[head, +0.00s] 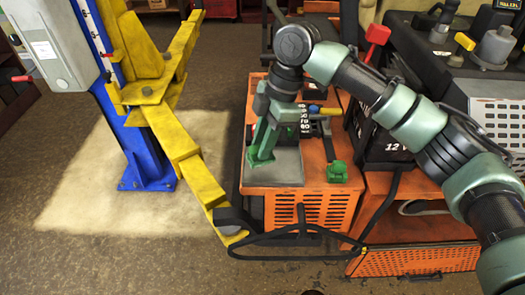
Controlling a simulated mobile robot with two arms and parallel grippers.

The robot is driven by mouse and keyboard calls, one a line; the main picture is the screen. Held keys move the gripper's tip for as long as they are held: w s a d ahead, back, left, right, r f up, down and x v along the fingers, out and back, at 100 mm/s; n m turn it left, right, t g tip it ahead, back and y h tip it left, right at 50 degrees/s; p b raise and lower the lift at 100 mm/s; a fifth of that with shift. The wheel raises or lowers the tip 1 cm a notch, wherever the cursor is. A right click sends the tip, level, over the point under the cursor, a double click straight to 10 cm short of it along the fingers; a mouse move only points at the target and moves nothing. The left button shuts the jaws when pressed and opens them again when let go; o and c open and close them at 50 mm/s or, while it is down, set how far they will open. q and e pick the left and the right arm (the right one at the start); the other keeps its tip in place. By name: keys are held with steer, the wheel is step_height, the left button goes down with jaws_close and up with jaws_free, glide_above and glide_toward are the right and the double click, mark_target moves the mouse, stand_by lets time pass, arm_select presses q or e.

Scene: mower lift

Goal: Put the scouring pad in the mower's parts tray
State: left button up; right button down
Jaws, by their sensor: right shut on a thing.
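My right gripper (262,157) points down over the flat grey tray (289,178) on top of the orange mower housing. It is shut on a dark green piece that looks like the scouring pad (260,163). The fingers hide most of the pad, and I cannot tell whether it touches the tray floor. My left gripper is not in view.
A green fitting (337,172) sits right of the tray, with a yellow-handled part (325,111) behind it. A black 12 V battery (388,152) stands farther right. A yellow lift arm (190,165) on a blue post (147,150) reaches in from the left.

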step_height(320, 180, down, 4)
steer(key=shift+r+p, duration=0.2)
steer(key=shift+p, duration=0.35)
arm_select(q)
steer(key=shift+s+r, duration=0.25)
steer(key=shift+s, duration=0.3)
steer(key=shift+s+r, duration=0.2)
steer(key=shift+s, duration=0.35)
arm_select(e)
steer(key=shift+f, duration=0.15)
steer(key=c, duration=1.2)
jaws_free()
steer(key=shift+f, duration=0.1)
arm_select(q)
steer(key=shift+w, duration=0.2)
arm_select(e)
steer(key=shift+w+d+r+b, duration=0.1)
steer(key=shift+r+b, duration=0.25)
steer(key=shift+r, duration=0.1)
arm_select(q)
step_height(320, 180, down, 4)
steer(key=b, duration=0.3)
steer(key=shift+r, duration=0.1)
arm_select(e)
steer(key=v, duration=1.1)
steer(key=shift+r, duration=0.2)
